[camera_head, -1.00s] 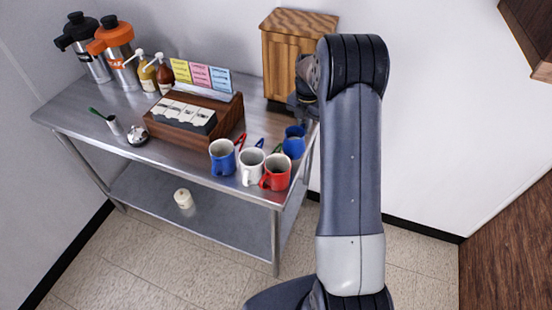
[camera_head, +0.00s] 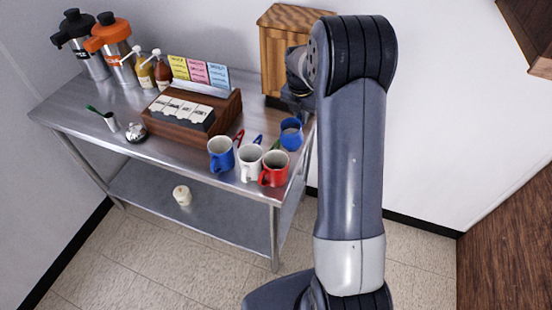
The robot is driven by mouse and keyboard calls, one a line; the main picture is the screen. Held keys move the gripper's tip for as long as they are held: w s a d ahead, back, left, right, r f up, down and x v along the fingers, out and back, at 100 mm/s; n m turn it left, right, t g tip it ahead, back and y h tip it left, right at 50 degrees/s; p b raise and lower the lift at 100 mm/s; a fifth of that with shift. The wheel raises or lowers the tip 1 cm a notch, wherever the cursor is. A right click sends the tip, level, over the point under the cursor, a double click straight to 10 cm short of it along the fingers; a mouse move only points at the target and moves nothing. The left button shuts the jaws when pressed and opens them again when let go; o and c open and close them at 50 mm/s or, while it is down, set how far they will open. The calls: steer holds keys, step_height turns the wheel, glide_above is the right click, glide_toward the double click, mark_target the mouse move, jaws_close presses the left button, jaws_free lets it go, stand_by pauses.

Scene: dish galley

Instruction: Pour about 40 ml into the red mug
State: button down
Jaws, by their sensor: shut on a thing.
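The red mug (camera_head: 273,169) stands upright at the front right corner of the steel table, its handle toward the left. A white mug (camera_head: 250,162) and a blue mug (camera_head: 221,155) stand in a row to its left. A blue jug-like vessel (camera_head: 291,136) is behind and slightly right of the red mug, just below my gripper (camera_head: 296,106). My gripper is shut on this vessel, though its fingers are mostly hidden by my wrist and arm. The vessel looks apart from the red mug. I cannot see its contents, any stream, or the liquid level in the red mug.
A wooden cabinet (camera_head: 291,52) stands at the table's back right, close to my wrist. A brown organizer (camera_head: 193,117) with cards fills the middle. Thermal dispensers (camera_head: 118,58), pump bottles (camera_head: 163,73) and a metal bell (camera_head: 136,132) are left.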

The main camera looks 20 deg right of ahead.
mark_target(297, 119)
steer(key=shift+t+h, duration=0.7)
steer(key=v, duration=0.4)
steer(key=shift+s+a+r, duration=0.1)
steer(key=shift+s+a, duration=0.15)
steer(key=shift+a, duration=0.05)
steer(key=shift+s+a+r, duration=0.15)
steer(key=shift+a+r, duration=0.05)
steer(key=shift+r, duration=0.05)
steer(key=shift+s+a+r+t+h, duration=0.5)
steer(key=shift+a+t+h, duration=0.1)
steer(key=shift+h, duration=0.1)
steer(key=s+a+t+h+b, duration=0.1)
steer(key=a+t+h, duration=0.1)
steer(key=s+t+h+b, duration=0.1)
steer(key=shift+s+a+r+h+b, duration=0.25)
steer(key=shift+s+a+h+b, duration=0.05)
steer(key=shift+s+a+b, duration=0.1)
steer(key=shift+t+b, duration=0.3)
steer(key=shift+b, duration=0.25)
